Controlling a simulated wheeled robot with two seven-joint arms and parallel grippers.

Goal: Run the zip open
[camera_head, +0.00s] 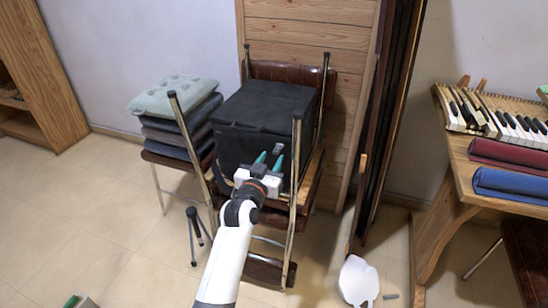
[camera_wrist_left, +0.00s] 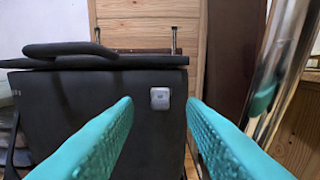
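A black soft case (camera_head: 268,115) with a flat lid sits on a chair among upturned chair legs. It fills the left half of the left wrist view (camera_wrist_left: 70,105). A small grey tab, which looks like the zip pull (camera_wrist_left: 160,98), shows on its front face near the right side, below the lid edge. My left gripper (camera_head: 269,160) is in front of the case, with teal fingers apart and nothing between them. In the left wrist view its fingertips (camera_wrist_left: 159,102) are on either side of the tab, which appears ahead of them. I cannot tell the remaining gap. My right gripper is not in view.
A chrome chair leg (camera_wrist_left: 285,60) stands close to the right finger. Grey cushions (camera_head: 180,105) are stacked at the left. A table with piano keys (camera_head: 500,118) and rolled cloths (camera_head: 510,184) is at the right. Dark boards (camera_head: 385,110) lean on the wall.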

